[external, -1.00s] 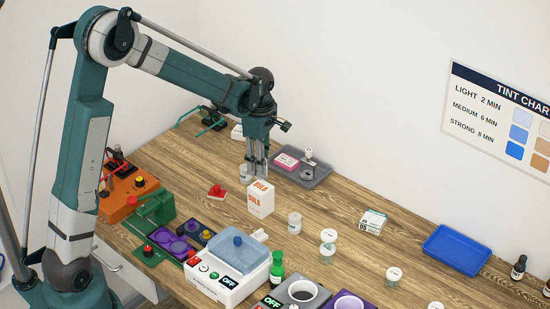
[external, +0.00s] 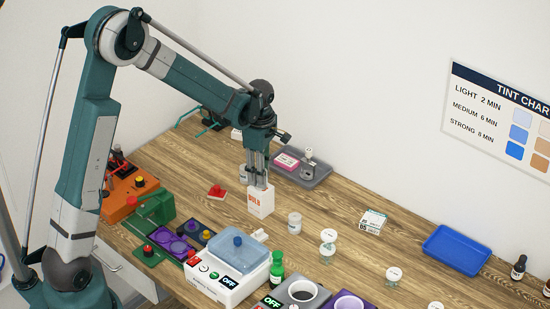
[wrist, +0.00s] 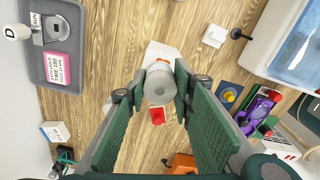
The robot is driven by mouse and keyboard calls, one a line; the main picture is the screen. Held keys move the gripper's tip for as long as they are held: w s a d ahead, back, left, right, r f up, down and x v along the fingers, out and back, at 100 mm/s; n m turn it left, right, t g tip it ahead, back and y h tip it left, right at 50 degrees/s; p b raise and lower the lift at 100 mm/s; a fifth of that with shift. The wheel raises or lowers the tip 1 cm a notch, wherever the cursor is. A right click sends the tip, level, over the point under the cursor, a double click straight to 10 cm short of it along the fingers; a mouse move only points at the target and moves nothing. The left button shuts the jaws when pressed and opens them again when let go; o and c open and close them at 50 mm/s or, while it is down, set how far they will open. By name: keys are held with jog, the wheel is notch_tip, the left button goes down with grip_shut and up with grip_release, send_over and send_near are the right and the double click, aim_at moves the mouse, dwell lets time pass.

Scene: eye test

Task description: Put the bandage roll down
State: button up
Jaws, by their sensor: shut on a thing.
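My gripper (external: 258,184) points down with its fingertips at the top of the white BULB box (external: 262,203) in the external view; I cannot tell whether they touch it. In the wrist view my gripper (wrist: 161,88) is shut on a pale grey-white cylinder, which looks like the bandage roll (wrist: 160,83). The BULB box (wrist: 160,50) shows just beyond it, with some orange print. In the external view the roll is hidden by the fingers and cannot be made out.
A white jar (external: 243,172) stands close behind the fingers. A red piece (external: 217,191) lies left of the box. A grey tray (external: 318,182) holds a pink box.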

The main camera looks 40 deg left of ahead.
jog(key=shift+f, duration=0.2)
jog(key=o, duration=0.8)
jog(key=shift+c, duration=0.2)
jog(key=shift+r, duration=0.15)
notch_tip(320, 180, up, 12)
jog(key=shift+s+r, duration=0.1)
jog(key=shift+r, duration=0.05)
dwell(0.6)
